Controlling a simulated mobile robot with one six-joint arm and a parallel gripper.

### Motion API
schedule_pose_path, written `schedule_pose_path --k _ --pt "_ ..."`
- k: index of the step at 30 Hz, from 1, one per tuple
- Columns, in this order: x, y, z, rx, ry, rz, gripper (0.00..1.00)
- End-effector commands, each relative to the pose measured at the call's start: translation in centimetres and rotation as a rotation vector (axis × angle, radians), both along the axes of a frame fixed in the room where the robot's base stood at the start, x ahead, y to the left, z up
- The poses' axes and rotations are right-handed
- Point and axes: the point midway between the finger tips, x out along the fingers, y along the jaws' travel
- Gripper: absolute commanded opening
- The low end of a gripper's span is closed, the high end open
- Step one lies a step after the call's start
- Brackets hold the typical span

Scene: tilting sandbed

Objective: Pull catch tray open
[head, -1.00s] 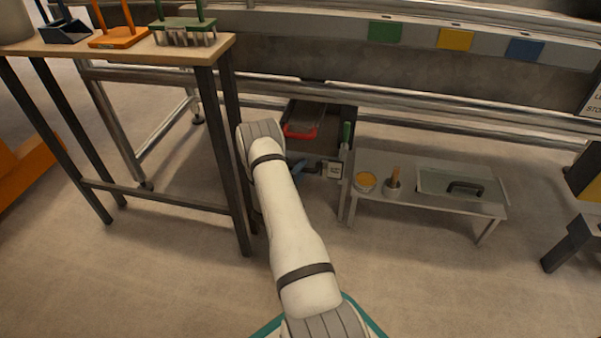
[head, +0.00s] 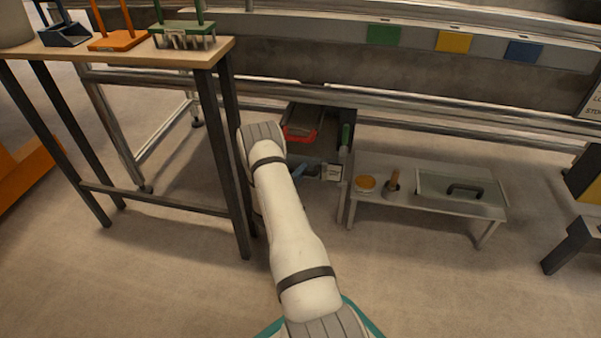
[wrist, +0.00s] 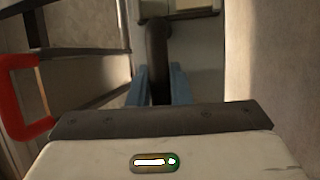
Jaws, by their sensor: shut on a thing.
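My gripper (head: 303,170) is at the tray's front, largely hidden behind my white arm in the head view. In the wrist view, the blue fingers of my gripper (wrist: 160,88) close on both sides of a dark handle (wrist: 157,50). The handle runs up to the pale tray front (wrist: 198,50). How far back the tray reaches is hidden under the bed.
A tall table (head: 215,50) stands close on the left. Floor in front is clear.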

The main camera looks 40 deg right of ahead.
Motion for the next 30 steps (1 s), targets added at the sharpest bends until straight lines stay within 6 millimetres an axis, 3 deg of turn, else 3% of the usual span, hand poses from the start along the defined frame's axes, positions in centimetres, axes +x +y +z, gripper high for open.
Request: schedule_pose_path --k 8,14,30 --pt "-0.3 0.4 0.0 0.001 0.003 0.002 0.0" --pt "-2.1 2.7 0.1 0.003 0.006 0.005 0.0" --pt "-13.0 15.7 0.2 -0.001 0.008 0.01 0.0"
